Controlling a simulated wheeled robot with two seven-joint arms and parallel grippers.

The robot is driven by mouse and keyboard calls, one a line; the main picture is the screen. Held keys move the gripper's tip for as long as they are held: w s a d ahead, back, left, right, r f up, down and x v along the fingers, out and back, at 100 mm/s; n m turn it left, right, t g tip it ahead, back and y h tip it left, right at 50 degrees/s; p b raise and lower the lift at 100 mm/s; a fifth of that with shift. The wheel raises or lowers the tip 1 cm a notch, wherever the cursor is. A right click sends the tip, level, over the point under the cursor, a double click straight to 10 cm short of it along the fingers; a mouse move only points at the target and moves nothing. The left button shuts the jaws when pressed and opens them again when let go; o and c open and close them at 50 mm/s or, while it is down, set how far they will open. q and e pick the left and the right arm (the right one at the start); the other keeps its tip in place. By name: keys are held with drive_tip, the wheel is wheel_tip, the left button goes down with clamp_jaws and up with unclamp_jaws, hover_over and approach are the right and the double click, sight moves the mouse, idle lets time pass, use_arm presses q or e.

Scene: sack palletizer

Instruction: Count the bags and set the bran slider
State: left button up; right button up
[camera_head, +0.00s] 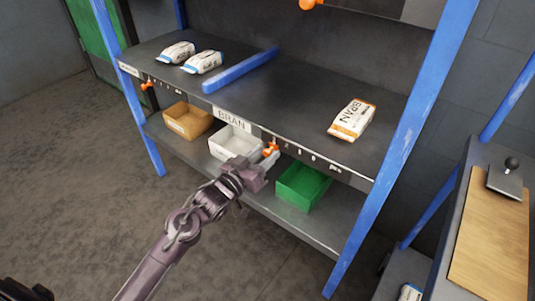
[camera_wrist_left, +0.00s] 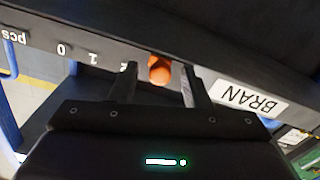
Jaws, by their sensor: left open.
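One white and orange bag marked BRAN (camera_head: 351,120) lies on the right part of the shelf top. The BRAN label (camera_head: 231,119) is on the shelf's front edge, and it shows upside down in the left wrist view (camera_wrist_left: 250,98). The orange slider knob (camera_head: 270,149) sits on the scale just right of this label. My left gripper (camera_head: 268,160) is open at the knob. In the left wrist view the knob (camera_wrist_left: 160,68) shows between the two fingers, nearer the left one; contact cannot be told. The numbers 0 and 1 show beside it, another is partly hidden. My right gripper is out of view.
Two white and blue bags (camera_head: 203,62) lie left of a blue divider (camera_head: 240,70). Another orange knob (camera_head: 147,86) is on the left scale. Brown (camera_head: 188,122), white (camera_head: 232,141) and green bins (camera_head: 302,186) stand below. Blue posts (camera_head: 390,160) flank the shelf.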

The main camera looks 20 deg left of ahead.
sight(300, 158)
use_arm(q)
drive_tip(key=shift+x, duration=0.8)
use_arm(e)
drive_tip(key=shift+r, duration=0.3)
use_arm(q)
clamp_jaws()
drive_tip(key=shift+d, duration=0.15)
drive_tip(key=s+d+p, duration=0.1)
drive_tip(key=d, duration=0.1)
drive_tip(key=s+d+p, duration=0.1)
drive_tip(key=d, duration=0.4)
drive_tip(key=shift+s+d+p, duration=0.15)
drive_tip(key=shift+s+p, duration=0.25)
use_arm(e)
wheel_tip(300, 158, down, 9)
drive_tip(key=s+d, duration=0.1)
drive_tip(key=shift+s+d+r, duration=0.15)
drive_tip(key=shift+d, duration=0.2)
use_arm(q)
unclamp_jaws()
